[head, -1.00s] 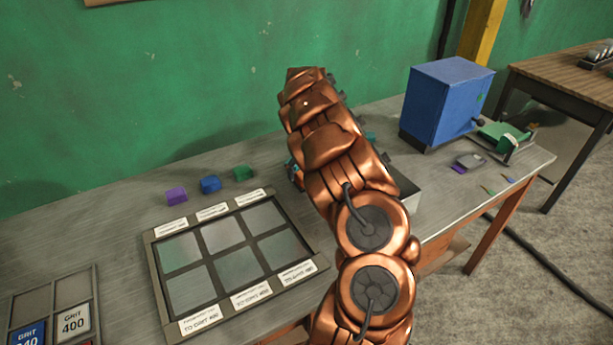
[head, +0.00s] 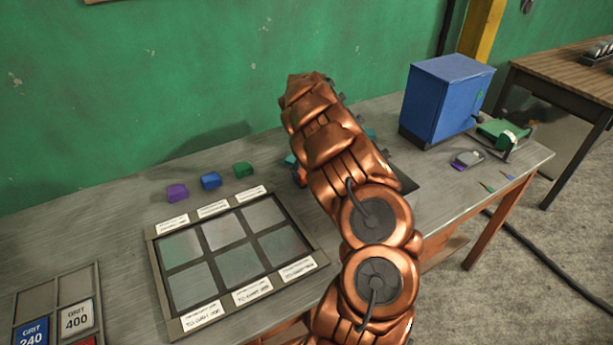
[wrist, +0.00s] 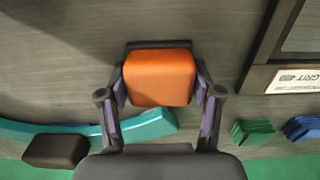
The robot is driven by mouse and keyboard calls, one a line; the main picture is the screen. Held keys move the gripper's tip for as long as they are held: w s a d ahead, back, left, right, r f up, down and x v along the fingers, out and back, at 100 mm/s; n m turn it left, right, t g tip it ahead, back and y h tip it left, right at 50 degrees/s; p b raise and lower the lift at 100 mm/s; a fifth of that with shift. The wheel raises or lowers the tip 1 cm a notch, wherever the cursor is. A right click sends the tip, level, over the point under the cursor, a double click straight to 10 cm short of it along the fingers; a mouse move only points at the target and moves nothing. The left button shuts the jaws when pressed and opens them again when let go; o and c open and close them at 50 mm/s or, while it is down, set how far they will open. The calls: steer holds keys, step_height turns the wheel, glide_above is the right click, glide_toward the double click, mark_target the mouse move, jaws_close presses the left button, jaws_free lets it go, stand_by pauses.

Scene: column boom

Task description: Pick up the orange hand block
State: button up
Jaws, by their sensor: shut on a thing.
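The orange hand block (wrist: 159,78) is in the middle of the wrist view, a rounded block with its broad face toward the camera. My gripper (wrist: 160,92) is shut on it, with one purple-padded finger against each side. The grey tabletop shows behind the block; I cannot tell whether the block touches it. In the head view my copper-coloured arm covers the gripper and most or all of the block.
A teal curved piece (wrist: 150,124) and a black block (wrist: 56,150) lie close by. Green (head: 243,170), blue (head: 210,181) and purple (head: 177,193) blocks stand behind the framed panel tray (head: 163,284). A blue cabinet (head: 440,100) stands at right.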

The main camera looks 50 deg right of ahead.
steer(key=c, duration=0.4)
steer(key=shift+o, duration=0.2)
steer(key=shift+r, duration=0.1)
steer(key=shift+r+b, duration=1.05)
steer(key=shift+r, duration=0.55)
steer(key=shift+s+a+r, duration=0.1)
steer(key=shift+s+a, duration=0.1)
steer(key=shift+s, duration=0.05)
steer(key=s+a+b, duration=0.1)
steer(key=s+a, duration=0.2)
steer(key=s+a+r+b, duration=0.1)
steer(key=s+a+b, duration=0.1)
steer(key=s+a, duration=0.2)
steer(key=s+a+b, duration=0.2)
steer(key=s+a, duration=0.1)
steer(key=s, duration=0.1)
steer(key=shift+s+a+r, duration=0.1)
steer(key=shift+a+r, duration=0.15)
